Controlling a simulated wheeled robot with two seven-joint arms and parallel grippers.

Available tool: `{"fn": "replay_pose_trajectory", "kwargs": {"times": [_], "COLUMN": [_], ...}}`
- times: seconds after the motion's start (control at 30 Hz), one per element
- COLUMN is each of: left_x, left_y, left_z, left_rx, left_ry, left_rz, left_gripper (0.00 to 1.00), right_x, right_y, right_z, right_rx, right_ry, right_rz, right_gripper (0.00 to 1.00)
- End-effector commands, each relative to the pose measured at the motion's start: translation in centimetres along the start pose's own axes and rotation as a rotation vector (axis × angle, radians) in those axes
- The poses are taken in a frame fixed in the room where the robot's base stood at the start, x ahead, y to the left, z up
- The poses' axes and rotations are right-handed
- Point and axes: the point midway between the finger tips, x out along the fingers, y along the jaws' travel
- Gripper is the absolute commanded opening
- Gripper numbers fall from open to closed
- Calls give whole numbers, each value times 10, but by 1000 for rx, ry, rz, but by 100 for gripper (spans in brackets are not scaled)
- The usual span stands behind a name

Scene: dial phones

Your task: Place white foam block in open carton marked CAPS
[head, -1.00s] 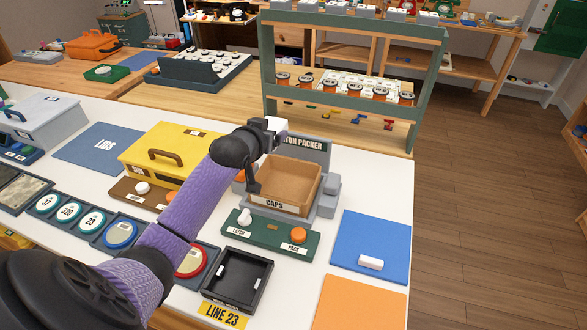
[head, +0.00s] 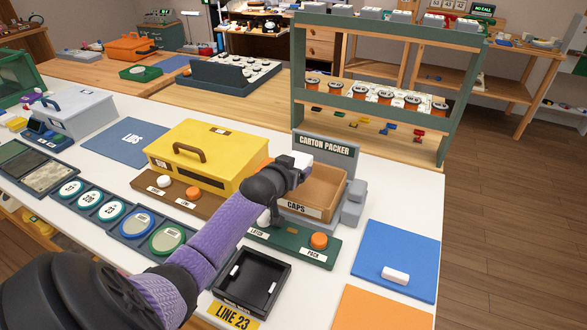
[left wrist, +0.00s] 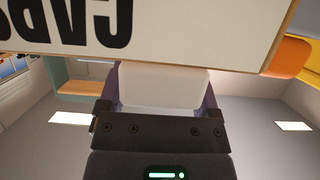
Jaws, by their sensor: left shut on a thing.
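My left gripper (head: 288,170) is shut on a white foam block (head: 297,159) at the left side of the open brown carton (head: 320,188) marked CAPS. In the left wrist view the block (left wrist: 163,88) sits between the fingers, with the carton's CAPS label (left wrist: 130,28) close above it in the picture. My gripper and arm hide the carton's left part. I cannot tell whether the block is over the opening or beside the wall. Another white block (head: 396,275) lies on the blue mat (head: 400,250). My right gripper is out of view.
The carton stands in the grey carton packer (head: 355,200), with its sign (head: 325,144) behind. A green switch panel (head: 290,245) is in front. A yellow box (head: 205,150) stands to the left. A black tray (head: 275,292) lies nearer me. A green rack (head: 385,75) stands behind.

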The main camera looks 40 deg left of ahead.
Motion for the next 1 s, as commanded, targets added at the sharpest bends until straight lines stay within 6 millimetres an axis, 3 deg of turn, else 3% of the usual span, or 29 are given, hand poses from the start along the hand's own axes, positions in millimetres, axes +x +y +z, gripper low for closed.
{"fn": "replay_pose_trajectory", "kwargs": {"times": [0.03, 0.17, 0.2, 0.27, 0.5, 0.63, 1.0], "left_x": [2, 2, 2, 2, 2, -3, -99], "left_y": [1, 2, 2, 2, 3, 3, 1], "left_z": [11, 15, 16, 18, 19, 5, -5], "left_rx": [-1, -1, -2, -2, -4, -5, -4], "left_ry": [-19, -24, -26, -29, -33, -32, -20], "left_rz": [1, 2, 2, 3, 5, 5, 2], "left_gripper": [26, 26, 86, 98, 100, 100, 100], "right_x": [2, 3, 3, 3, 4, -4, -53], "right_y": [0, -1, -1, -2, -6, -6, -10], "right_z": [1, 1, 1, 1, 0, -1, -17], "right_rx": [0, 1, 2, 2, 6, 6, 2], "right_ry": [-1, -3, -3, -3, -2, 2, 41], "right_rz": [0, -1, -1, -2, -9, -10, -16], "right_gripper": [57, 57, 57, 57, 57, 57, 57]}}
